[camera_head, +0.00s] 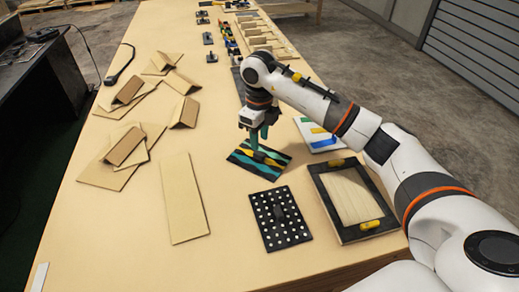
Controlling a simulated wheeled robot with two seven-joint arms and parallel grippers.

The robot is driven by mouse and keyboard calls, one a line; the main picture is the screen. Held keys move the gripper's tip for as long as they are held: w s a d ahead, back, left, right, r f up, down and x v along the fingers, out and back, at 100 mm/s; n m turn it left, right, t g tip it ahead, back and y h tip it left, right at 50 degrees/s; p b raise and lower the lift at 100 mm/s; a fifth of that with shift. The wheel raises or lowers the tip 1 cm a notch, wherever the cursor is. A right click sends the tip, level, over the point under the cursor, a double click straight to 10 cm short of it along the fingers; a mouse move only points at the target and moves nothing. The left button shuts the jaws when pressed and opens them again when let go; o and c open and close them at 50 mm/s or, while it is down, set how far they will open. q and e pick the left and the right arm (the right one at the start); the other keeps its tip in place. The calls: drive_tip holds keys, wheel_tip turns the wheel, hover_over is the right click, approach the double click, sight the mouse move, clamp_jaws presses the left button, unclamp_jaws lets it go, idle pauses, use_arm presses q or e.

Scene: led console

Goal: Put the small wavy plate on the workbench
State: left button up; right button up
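The small wavy plate (243,162) is dark with teal and yellow wavy stripes. It is at the middle of the workbench (120,220), right of a plain tan board. I cannot tell if it rests on the bench or is held just above it. My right gripper (259,146), with teal fingers, points down at the plate's dark middle part. The fingertips overlap the plate in this view, and whether they are closed on it is hidden by the small size. My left gripper is not in view.
A black plate with white dots (268,235) and a dark-framed tan panel (346,194) lie near the front right. A white plate with coloured stripes (312,137) is behind the panel. A plain tan board (184,198) and several tan pieces lie left.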

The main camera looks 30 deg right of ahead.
sight(259, 153)
wheel_tip(259, 153, up, 7)
drive_tip(key=b, duration=0.1)
drive_tip(key=shift+r, duration=0.15)
idle(0.4)
